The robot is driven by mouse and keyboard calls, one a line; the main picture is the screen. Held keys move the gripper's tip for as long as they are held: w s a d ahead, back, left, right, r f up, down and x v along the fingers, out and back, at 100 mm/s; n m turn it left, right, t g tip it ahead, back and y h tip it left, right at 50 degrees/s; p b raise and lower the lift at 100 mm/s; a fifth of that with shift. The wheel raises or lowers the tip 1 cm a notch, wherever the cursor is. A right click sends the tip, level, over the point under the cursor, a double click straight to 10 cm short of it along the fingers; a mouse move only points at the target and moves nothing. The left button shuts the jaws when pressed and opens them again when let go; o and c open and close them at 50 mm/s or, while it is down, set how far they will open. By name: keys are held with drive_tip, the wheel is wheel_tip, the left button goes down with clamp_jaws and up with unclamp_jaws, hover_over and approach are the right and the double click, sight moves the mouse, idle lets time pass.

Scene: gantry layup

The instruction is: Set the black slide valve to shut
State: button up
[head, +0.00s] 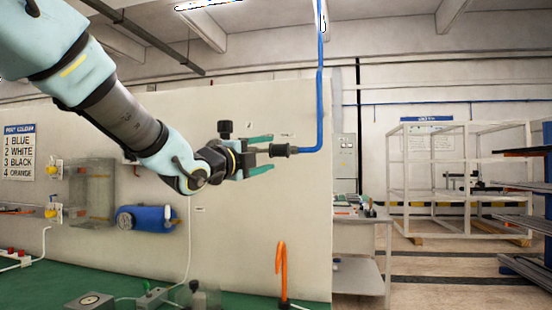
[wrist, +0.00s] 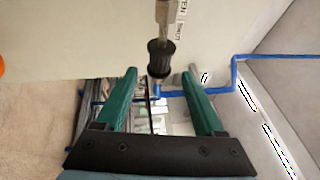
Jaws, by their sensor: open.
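The black slide valve (head: 283,150) shows in the head view as a dark sleeve at the end of the blue pipe, in front of the pale wall panel. In the wrist view it is a black ribbed grip (wrist: 160,58) on a metal stem, with a partly hidden wall label (wrist: 181,20) reading "SHUT" and the end of another word beside it. My gripper (head: 272,153) is open, its green fingers above and below the valve's near end in the head view. In the wrist view the black grip lies between and just beyond the fingertips (wrist: 161,73). Contact cannot be told.
The blue pipe (head: 320,90) rises just right of the valve. An orange hook-like piece (head: 281,270) stands on the green bench (head: 75,282) below. A blue tank (head: 146,217) hangs on the panel (head: 240,260) at left. Free floor lies at right near the white frame (head: 405,180).

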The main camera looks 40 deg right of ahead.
drive_tip(key=shift+b+v, duration=0.3)
drive_tip(key=shift+v, duration=1.5)
drive_tip(key=shift+f, duration=0.1)
drive_tip(key=w+a+f+n+t+y+p, duration=0.2)
drive_tip(key=w+a+f+n+t+y, duration=0.45)
drive_tip(key=w+a+f+n, duration=0.5)
drive_tip(key=w+a+f+n+y, duration=0.3)
drive_tip(key=a+f+n, duration=0.15)
drive_tip(key=a, duration=0.25)
drive_tip(key=w+a+f+n+y, duration=0.3)
drive_tip(key=a+f+y, duration=0.15)
drive_tip(key=a, duration=0.35)
drive_tip(key=s+a+f+n+g+y+p, duration=0.1)
drive_tip(key=s+a+f+n+g+y, duration=0.1)
drive_tip(key=a+f+n, duration=0.4)
drive_tip(key=s+a+f+n+g+y+p, duration=0.1)
drive_tip(key=s+a+f+n+g+y, duration=0.15)
drive_tip(key=a, duration=0.65)
drive_tip(key=s+a+f+n+g, duration=0.3)
drive_tip(key=s+a+f+n, duration=0.2)
drive_tip(key=s+a, duration=0.3)
drive_tip(key=shift+s+f+n+g+y+p, duration=0.25)
drive_tip(key=shift+s+n+g+y+p, duration=0.15)
drive_tip(key=shift+s+n, duration=0.45)
